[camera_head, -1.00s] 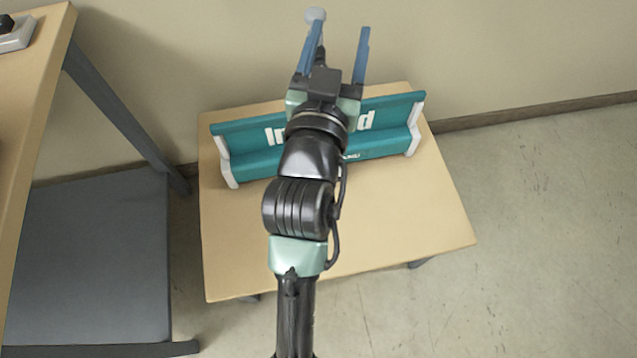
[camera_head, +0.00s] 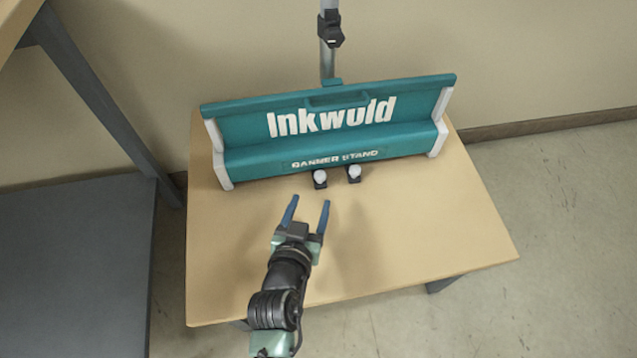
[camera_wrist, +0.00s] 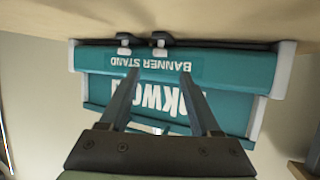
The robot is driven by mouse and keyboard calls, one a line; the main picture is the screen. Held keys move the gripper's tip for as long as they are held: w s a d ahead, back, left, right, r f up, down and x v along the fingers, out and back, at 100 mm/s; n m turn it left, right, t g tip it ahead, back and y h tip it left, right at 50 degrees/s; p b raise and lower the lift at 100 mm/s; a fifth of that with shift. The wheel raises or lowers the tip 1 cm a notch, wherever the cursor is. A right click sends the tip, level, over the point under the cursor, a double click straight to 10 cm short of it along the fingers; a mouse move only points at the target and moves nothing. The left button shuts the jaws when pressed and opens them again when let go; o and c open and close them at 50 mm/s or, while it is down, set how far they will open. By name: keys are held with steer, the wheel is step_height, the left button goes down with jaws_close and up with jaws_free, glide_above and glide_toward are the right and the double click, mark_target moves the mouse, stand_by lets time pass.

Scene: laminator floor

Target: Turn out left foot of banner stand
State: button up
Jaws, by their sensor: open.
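The teal banner stand (camera_head: 330,130) with white end caps sits upright on a wooden table. Two small dark feet with white round knobs show close together at its front lower edge, near the middle. The left foot (camera_head: 320,179) and the right foot (camera_head: 354,174) both look tucked in. The wrist view shows the stand upside down, with the left foot (camera_wrist: 160,43) on the right there. My gripper (camera_head: 309,202) is open and empty, its blue fingers pointing at the stand. It is in front of the left foot and apart from it. The fingers also show in the wrist view (camera_wrist: 160,74).
The wooden table (camera_head: 420,240) is bare in front of the stand. A grey pole (camera_head: 327,62) with a black clamp rises behind the stand, near the wall. A grey surface and a metal leg (camera_head: 100,90) stand at the left. Open floor lies at the right.

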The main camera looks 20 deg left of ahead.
mark_target(319, 178)
steer(key=b+x, duration=0.3)
steer(key=x, duration=0.6)
jaws_close()
stand_by(1.3)
